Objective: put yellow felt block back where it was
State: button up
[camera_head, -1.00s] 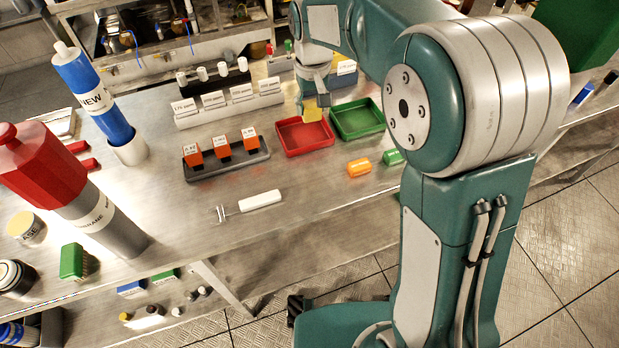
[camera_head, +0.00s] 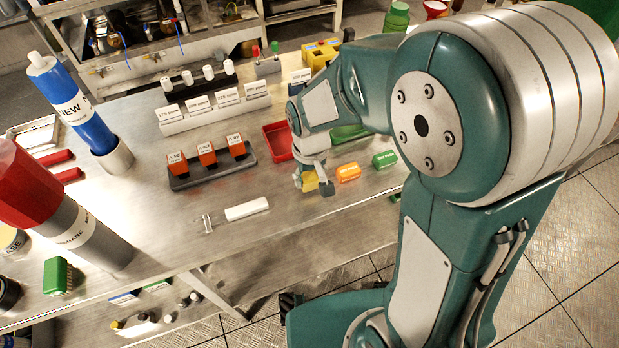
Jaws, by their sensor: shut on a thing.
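My gripper (camera_head: 312,184) is shut on the yellow felt block (camera_head: 309,180), which shows partly between the fingers. It is low over the steel bench, left of an orange block (camera_head: 348,172) and in front of the red tray (camera_head: 277,142). I cannot tell whether the yellow block touches the bench. A green block (camera_head: 384,160) lies right of the orange one. My arm partly hides the red tray and most of the green tray (camera_head: 350,132).
A white-handled tool (camera_head: 247,209) lies left of my gripper. A dark rack (camera_head: 228,169) with orange pieces stands further left. Labelled white holders (camera_head: 215,108) stand behind it. A blue cylinder (camera_head: 85,115) and a red-topped grey cylinder (camera_head: 85,235) stand at the left.

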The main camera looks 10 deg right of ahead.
aim_at(309, 177)
jog(key=shift+f, duration=0.65)
jog(key=shift+a, duration=0.15)
jog(key=o, duration=1)
jog(key=shift+f, duration=0.1)
notch_tip(309, 177, up, 12)
jog(key=s+d+r+m+t, duration=0.1)
jog(key=s+d+r+t, duration=0.1)
jog(key=s+d, duration=0.1)
jog(key=s+d+r+m+t, duration=0.1)
jog(key=s+d+r, duration=0.2)
jog(key=s+d, duration=0.1)
jog(key=s+d+r+m+t, duration=0.1)
jog(key=s+d+r+t, duration=0.1)
jog(key=s, duration=0.3)
jog(key=shift+s+d+r+t, duration=0.2)
jog(key=shift+d+r+t, duration=0.1)
jog(key=shift+d+r, duration=0.5)
